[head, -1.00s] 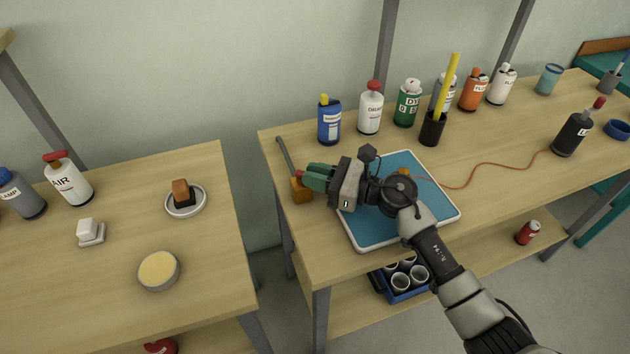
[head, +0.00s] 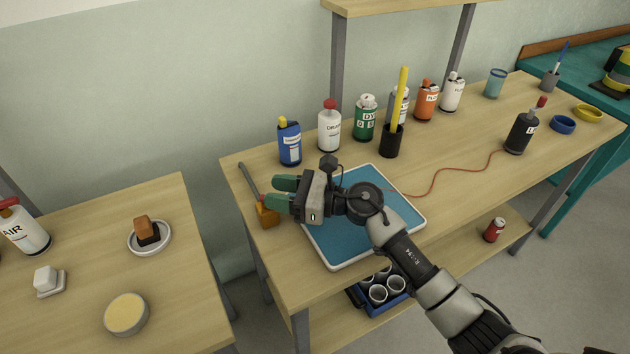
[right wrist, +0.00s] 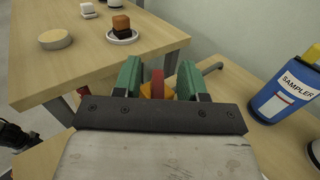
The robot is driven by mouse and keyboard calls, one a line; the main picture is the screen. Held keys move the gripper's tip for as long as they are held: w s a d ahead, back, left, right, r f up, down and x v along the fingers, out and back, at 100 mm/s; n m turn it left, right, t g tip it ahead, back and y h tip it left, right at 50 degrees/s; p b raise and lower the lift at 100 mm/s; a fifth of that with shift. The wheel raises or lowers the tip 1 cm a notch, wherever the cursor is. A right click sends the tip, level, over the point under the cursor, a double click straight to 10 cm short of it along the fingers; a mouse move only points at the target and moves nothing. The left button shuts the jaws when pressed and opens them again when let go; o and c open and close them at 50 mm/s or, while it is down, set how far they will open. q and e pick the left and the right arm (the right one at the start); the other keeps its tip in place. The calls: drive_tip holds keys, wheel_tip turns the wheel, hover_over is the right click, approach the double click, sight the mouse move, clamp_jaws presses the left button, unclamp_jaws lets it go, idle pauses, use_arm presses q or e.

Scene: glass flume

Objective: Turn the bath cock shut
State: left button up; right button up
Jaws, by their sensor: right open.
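The bath cock appears to be the orange block (head: 267,215) with a grey pipe (head: 249,182) and a small red handle, at the left end of the right-hand bench. In the right wrist view, the red handle (right wrist: 157,84) shows between the fingers, with orange (right wrist: 146,90) beside it. My right gripper (head: 273,191) is open, its green fingers reaching left over the cock. In the right wrist view, the open fingers (right wrist: 158,80) stand either side of the red handle; I cannot tell whether they touch it. The gripper partly hides the cock. My left gripper is out of view.
A blue tray (head: 350,240) lies under my right arm. A blue bottle (head: 289,143) and several other bottles stand along the back. A red cord (head: 440,180) crosses the bench. A gap separates the left bench (head: 180,270), holding a white dish (head: 150,240).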

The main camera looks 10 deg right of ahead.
wheel_tip(320, 180, up, 2)
drive_tip(key=shift+r, duration=0.1)
drive_tip(key=s+d+r+b, duration=0.1)
drive_tip(key=s+d+r, duration=0.5)
drive_tip(key=d, duration=0.4)
drive_tip(key=shift+s+r, duration=0.15)
drive_tip(key=shift+r, duration=0.25)
